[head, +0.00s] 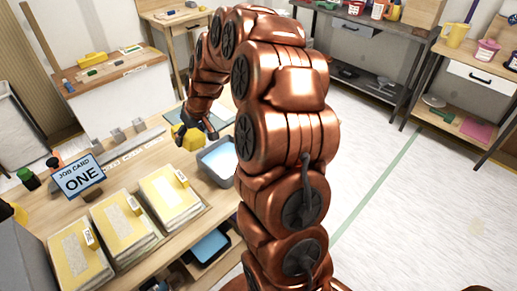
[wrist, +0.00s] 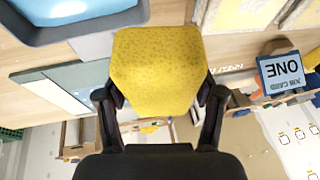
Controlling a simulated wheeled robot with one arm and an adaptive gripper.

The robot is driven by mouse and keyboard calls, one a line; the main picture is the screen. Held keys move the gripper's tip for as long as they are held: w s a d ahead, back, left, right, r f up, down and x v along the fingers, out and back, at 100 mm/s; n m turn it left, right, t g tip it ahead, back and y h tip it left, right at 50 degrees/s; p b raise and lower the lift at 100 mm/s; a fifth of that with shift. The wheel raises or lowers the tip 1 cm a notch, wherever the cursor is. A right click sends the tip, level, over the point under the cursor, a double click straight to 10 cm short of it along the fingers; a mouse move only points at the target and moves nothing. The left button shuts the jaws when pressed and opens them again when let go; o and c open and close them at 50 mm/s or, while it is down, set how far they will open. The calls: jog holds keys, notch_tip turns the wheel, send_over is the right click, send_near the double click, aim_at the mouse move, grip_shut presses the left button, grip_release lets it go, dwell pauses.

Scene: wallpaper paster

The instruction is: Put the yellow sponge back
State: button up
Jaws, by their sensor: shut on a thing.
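The yellow sponge (wrist: 157,75) is held between the two fingers of my gripper (wrist: 158,105) in the wrist view. In the head view the sponge (head: 188,137) is in my gripper (head: 200,134), close to a grey tub (head: 229,175) with pale blue contents. The same tub (wrist: 75,34) shows at the top left of the wrist view. A grey-green flat mat or board (head: 222,108) lies on the bench behind the gripper. My arm hides part of the bench and of the tub's right side.
Several yellow-and-cream stacks (head: 172,196) lie along the bench front. A blue "JOB CARD ONE" sign (head: 80,177) stands at the left, with small metal blocks (head: 119,135) behind. The floor (head: 385,185) there is clear.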

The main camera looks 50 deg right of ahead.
jog(key=s+d+h+b, duration=0.1)
jog(key=s+d+b, duration=0.2)
jog(key=d, duration=0.8)
jog(key=s+d+h+b, duration=0.1)
jog(key=s+d+b, duration=0.3)
jog(key=d, duration=0.7)
jog(key=shift+s+d+r+t+b, duration=0.2)
jog(key=shift+d+t+b, duration=0.1)
jog(key=shift+b, duration=0.45)
jog(key=shift+f, duration=4.9)
jog(key=shift+a+f, duration=0.1)
jog(key=shift+f, duration=0.25)
jog(key=shift+f+b, duration=0.2)
jog(key=shift+b, duration=0.15)
jog(key=o, duration=1.2)
